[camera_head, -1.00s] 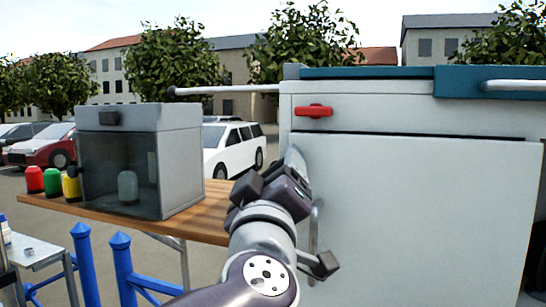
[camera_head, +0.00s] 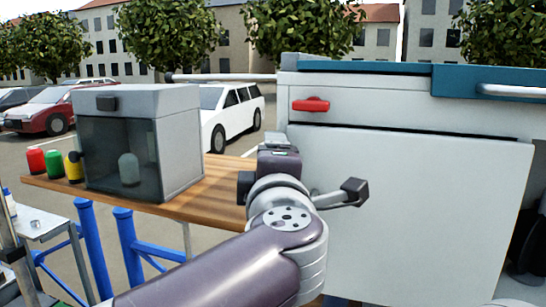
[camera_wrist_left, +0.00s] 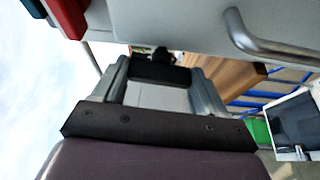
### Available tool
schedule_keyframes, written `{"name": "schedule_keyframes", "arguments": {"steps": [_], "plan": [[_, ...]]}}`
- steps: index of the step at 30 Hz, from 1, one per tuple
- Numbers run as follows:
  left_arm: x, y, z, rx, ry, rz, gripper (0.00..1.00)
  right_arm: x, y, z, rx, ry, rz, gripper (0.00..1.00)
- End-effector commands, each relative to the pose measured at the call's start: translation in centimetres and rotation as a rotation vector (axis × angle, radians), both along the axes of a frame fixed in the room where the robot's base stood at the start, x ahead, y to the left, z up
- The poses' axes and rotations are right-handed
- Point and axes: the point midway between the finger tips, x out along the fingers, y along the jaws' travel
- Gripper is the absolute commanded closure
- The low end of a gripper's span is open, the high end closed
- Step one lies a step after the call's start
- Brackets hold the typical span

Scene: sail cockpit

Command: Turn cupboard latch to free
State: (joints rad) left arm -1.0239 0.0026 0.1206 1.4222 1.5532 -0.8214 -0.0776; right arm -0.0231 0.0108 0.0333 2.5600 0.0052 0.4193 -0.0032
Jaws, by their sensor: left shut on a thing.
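The red cupboard latch (camera_head: 311,105) lies horizontal on the pale strip above the cupboard door (camera_head: 430,200). A red part (camera_wrist_left: 68,18), likely the latch, shows at the upper left of the left wrist view. My left gripper (camera_head: 280,140) points away from the head camera, lower and left of the latch and apart from it. In the left wrist view its grey fingers (camera_wrist_left: 160,85) stand either side of a dark block (camera_wrist_left: 160,72). They are shut on it; what it is, I cannot tell. A metal door handle (camera_wrist_left: 265,45) is clear of the fingers. My right gripper is out of view.
A grey box with a dark glass front (camera_head: 125,165) stands on a wooden counter (camera_head: 215,185) at left. Red, green and yellow containers (camera_head: 54,164) stand beside it. Blue posts (camera_head: 90,240) rise in front. A metal rail (camera_head: 220,77) juts left from the cupboard top.

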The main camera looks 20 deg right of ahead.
Motion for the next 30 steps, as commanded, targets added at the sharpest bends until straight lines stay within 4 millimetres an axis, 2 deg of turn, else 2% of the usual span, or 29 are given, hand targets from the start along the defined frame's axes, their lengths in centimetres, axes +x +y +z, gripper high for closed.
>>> {"name": "schedule_keyframes", "arguments": {"steps": [9, 23, 24, 25, 26, 30], "plan": [[0.03, -0.02, -0.11, -0.067, 0.049, 0.001, 0.58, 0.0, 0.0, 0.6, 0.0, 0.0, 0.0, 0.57], [0.03, -0.03, -0.2, -0.076, 0.056, 0.0, 0.58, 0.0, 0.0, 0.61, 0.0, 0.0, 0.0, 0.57], [0.03, -0.04, -0.21, -0.076, 0.056, 0.0, 0.18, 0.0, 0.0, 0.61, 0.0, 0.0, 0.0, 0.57], [0.03, -0.03, -0.2, -0.076, 0.056, 0.0, 0.08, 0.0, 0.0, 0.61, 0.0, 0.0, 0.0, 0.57], [0.03, -0.03, -0.18, -0.076, 0.055, 0.0, 0.02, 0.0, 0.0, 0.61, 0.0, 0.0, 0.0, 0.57], [0.02, -0.03, -0.1, -0.076, 0.054, 0.0, 0.02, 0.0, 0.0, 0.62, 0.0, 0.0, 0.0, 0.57]]}}
